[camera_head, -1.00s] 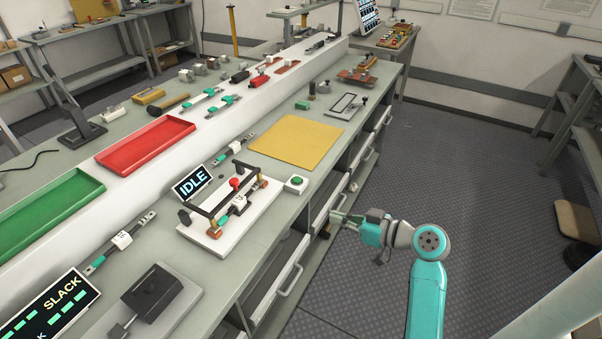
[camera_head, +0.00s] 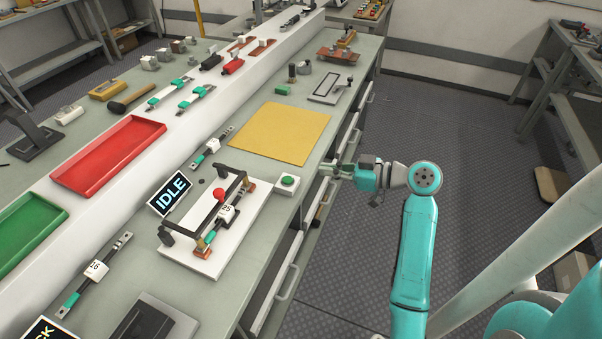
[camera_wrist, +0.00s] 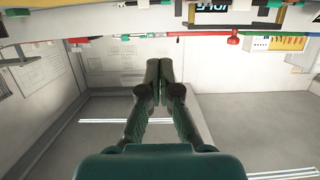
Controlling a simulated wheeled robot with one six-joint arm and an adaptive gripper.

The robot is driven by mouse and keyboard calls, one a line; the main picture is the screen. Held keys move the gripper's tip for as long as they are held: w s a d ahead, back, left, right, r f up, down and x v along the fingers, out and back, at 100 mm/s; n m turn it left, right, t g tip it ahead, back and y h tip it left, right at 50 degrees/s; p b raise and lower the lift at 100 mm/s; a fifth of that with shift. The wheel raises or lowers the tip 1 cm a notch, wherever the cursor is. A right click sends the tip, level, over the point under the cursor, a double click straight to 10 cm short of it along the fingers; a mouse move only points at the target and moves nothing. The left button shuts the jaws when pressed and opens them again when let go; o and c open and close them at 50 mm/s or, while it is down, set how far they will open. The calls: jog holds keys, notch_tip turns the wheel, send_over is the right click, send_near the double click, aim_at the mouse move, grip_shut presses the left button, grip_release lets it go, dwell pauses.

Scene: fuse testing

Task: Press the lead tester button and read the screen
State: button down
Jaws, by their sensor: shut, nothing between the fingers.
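The lead tester (camera_head: 200,255) is a white base on the bench with a dark frame and a red knob (camera_head: 219,195). A fuse with a white tag (camera_head: 227,214) lies in it. Its screen (camera_head: 170,193) reads IDLE. A green button (camera_head: 288,181) on a small white box sits just right of the tester, near the bench's front edge. My gripper (camera_head: 328,170) is to the right of the button, by the bench edge. In the wrist view my gripper (camera_wrist: 166,64) has its fingers together with nothing between them. The wrist view shows the screen partly, upside down at the top.
A yellow mat (camera_head: 281,133) lies behind the button. Red (camera_head: 110,158) and green (camera_head: 30,232) trays are at left. Another tagged fuse (camera_head: 97,268) lies left of the tester. Drawer handles (camera_head: 287,283) stick out along the bench front.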

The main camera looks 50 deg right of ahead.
send_over(295, 184)
notch_tip(295, 184, down, 2)
jog(key=shift+s+f, duration=0.15)
jog(key=shift+w+f, duration=0.2)
jog(key=shift+f, duration=1.85)
